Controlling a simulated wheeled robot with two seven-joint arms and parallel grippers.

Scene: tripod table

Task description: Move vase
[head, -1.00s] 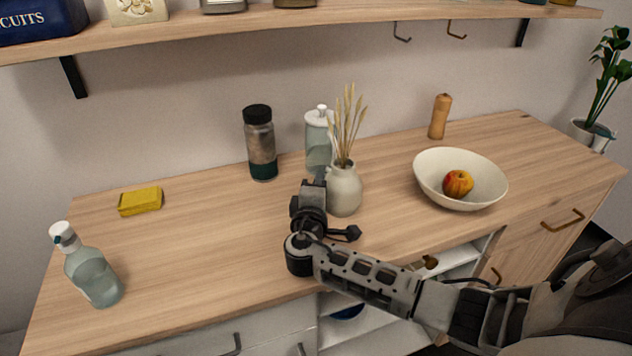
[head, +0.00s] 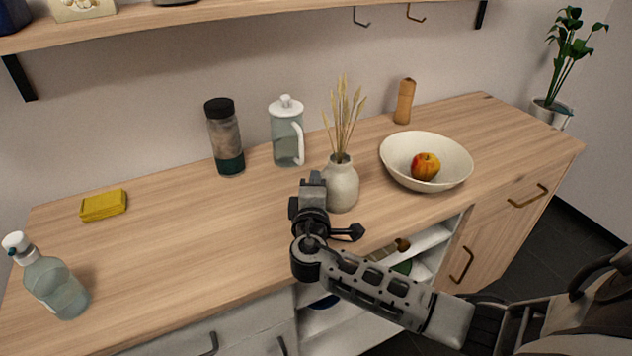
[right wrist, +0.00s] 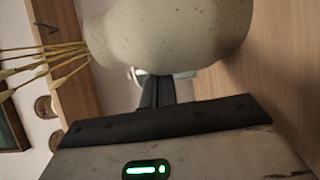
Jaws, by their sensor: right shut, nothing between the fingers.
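The vase (head: 341,187) is a pale, round-bodied pot holding dried wheat-like stems (head: 343,120). It stands upright on the wooden counter (head: 200,245), near the middle of the head view. My right gripper (head: 313,182) is just left of the vase and covers a little of its left side. It is shut and empty. In the right wrist view the vase (right wrist: 175,30) appears sideways, large and close, beside the dark fingers (right wrist: 157,88); I cannot tell whether they touch it. My left gripper is out of view.
A glass jug (head: 287,135) and a dark-lidded jar (head: 225,138) stand behind. A white bowl (head: 395,170) with an apple (head: 425,166) is right of the vase. A yellow sponge (head: 104,205) and a bottle (head: 55,287) are at left. The counter's left-middle is clear.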

